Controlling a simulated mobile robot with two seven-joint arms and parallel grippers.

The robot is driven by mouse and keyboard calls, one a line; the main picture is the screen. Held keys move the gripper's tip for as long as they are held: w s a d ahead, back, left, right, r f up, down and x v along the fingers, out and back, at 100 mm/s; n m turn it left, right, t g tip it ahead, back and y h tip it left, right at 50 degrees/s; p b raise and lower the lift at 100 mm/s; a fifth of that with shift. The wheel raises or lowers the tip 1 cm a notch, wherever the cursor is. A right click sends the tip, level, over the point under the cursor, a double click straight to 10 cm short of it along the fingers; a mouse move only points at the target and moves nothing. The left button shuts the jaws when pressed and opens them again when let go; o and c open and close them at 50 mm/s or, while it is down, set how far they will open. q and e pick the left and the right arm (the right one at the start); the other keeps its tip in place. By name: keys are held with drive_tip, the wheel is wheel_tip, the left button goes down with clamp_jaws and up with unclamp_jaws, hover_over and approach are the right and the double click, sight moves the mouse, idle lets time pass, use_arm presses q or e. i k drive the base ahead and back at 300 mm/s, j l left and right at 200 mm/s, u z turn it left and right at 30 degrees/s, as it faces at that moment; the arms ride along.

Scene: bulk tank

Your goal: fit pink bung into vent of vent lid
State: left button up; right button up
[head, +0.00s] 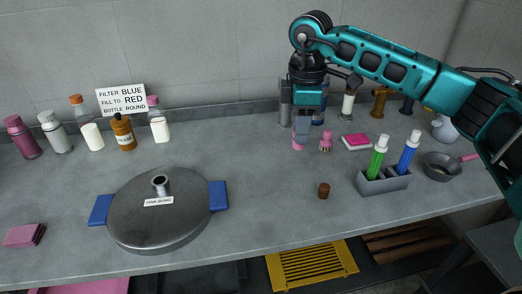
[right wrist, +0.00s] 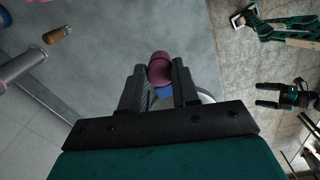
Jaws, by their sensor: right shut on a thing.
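The vent lid (head: 140,215) is a round grey disc with a blue handle on each side, at the front left of the bench. Its vent (head: 160,184) is a short upright metal tube with an open top, behind a small label reading "PINK BUNG". My right gripper (head: 300,134) points down over the back middle of the bench, well to the right of the lid. It is shut on the pink bung (head: 298,145), whose lower part shows below the fingers. In the right wrist view the bung (right wrist: 160,70) sits between the fingertips. My left gripper is not in the head view.
Another small pink piece (head: 326,142) stands just right of my gripper. A brown bung (head: 324,191) stands in front of it. A grey rack (head: 383,183) holds green and blue pens. Bottles (head: 123,133) and a sign stand at the back left. The bench between lid and gripper is clear.

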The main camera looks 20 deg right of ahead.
sight(161, 210)
drive_tip(key=i+j, duration=0.15)
drive_tip(key=j, duration=0.25)
drive_tip(key=i+j, duration=0.15)
drive_tip(key=j, duration=0.2)
drive_tip(key=i+j, duration=0.15)
drive_tip(key=j, duration=0.25)
drive_tip(key=i+j, duration=0.2)
drive_tip(key=j, duration=0.2)
